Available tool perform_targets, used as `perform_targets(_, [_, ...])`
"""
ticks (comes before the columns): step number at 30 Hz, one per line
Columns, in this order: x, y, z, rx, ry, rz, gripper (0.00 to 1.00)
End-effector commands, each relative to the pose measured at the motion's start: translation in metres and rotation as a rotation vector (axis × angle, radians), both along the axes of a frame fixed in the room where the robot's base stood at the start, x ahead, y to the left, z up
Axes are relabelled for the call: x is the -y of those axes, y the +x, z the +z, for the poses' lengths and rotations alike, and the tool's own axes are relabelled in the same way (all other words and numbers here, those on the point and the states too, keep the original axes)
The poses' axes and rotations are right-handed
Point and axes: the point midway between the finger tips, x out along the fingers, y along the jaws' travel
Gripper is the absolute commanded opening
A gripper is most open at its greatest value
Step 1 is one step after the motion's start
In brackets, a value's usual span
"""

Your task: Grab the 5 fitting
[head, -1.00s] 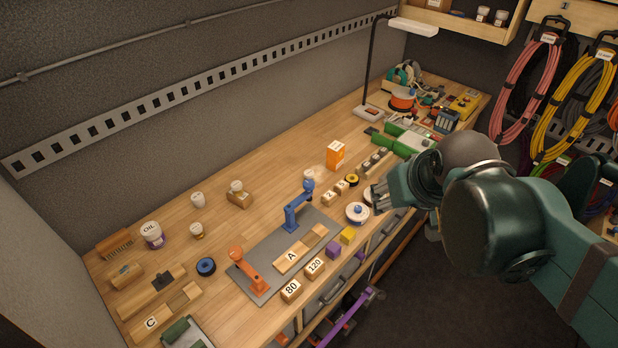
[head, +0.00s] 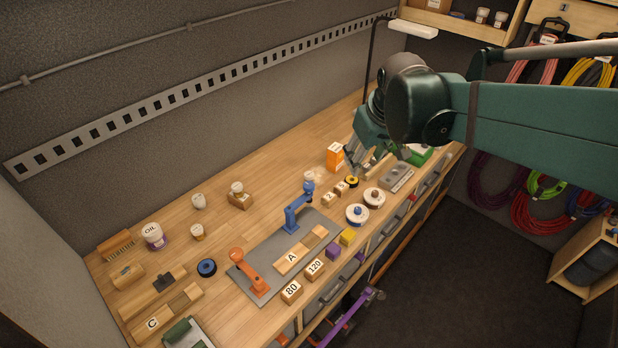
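My gripper (head: 362,163) is low over the bench, pointing down beside the orange box, at a wooden rack (head: 379,163) of small grey fittings. The gripper and my arm hide most of this rack. I cannot read a 5 on any fitting. The fingers are small and dark here, so I cannot tell whether they are open, shut or touching a fitting.
The orange box (head: 335,156) stands just left of the gripper. A black and yellow roll (head: 351,181), white round spools (head: 357,214) and a grey holed block (head: 397,179) are close in front. Blue (head: 298,208) and orange (head: 250,270) clamps stand further left. The back of the bench is clear.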

Motion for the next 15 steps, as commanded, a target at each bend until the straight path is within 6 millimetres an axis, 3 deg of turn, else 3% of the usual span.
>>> perform_targets(15, [-0.029,0.08,-0.027,-0.087,-0.046,0.139,0.42])
